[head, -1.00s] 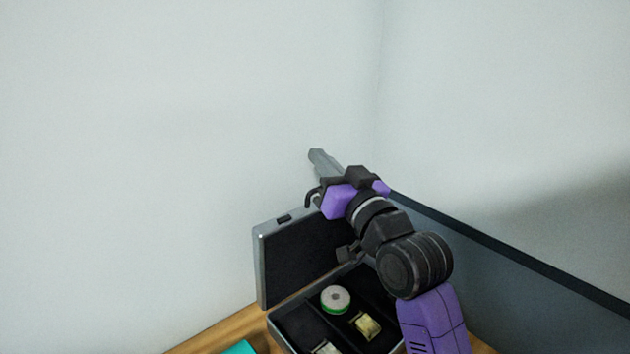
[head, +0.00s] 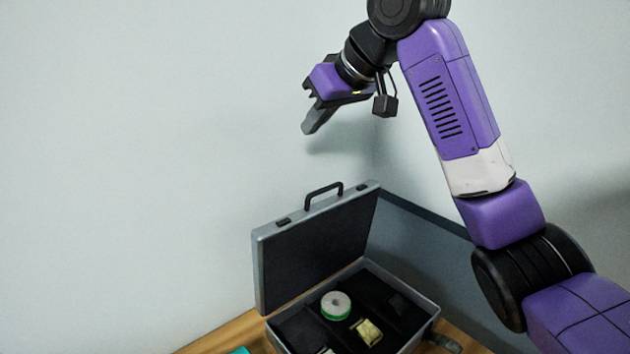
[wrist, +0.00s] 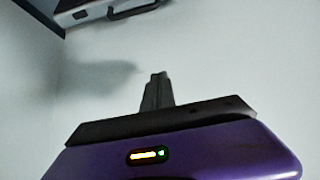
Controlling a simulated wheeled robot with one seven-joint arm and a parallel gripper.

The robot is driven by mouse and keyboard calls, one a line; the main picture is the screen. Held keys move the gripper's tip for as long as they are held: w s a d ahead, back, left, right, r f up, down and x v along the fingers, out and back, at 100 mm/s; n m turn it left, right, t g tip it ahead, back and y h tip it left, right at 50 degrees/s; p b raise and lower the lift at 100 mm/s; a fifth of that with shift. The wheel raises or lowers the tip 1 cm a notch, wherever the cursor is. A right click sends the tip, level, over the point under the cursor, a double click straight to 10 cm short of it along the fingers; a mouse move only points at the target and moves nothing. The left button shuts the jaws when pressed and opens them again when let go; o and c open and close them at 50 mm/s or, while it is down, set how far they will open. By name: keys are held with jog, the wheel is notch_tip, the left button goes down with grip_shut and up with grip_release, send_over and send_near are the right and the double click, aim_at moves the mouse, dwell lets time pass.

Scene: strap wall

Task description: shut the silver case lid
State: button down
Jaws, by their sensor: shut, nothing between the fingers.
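The silver case (head: 424,297) lies on a wooden surface against the wall, its lid (head: 318,240) standing upright and open at the back. The lid has a black lining and a black handle on its top edge. My gripper (head: 308,130) is shut and empty, above the lid and apart from it, pointing down and left. In the wrist view the shut fingers (wrist: 158,78) point toward the pale wall, and part of the silver lid (wrist: 85,14) with its handle shows upside down at the top left.
Inside the case are a green and white roll (head: 336,305), a yellowish item (head: 367,332) and black dividers. A teal object (head: 240,350) is cut off at the bottom edge. A dark grey panel (head: 420,225) stands behind the case at right. The wall at left is bare.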

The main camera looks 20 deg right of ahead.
jog(key=shift+g, duration=0.7)
jog(key=shift+f+p, duration=1.15)
jog(key=shift+f, duration=4.6)
jog(key=shift+s+d, duration=0.1)
jog(key=shift+d, duration=0.05)
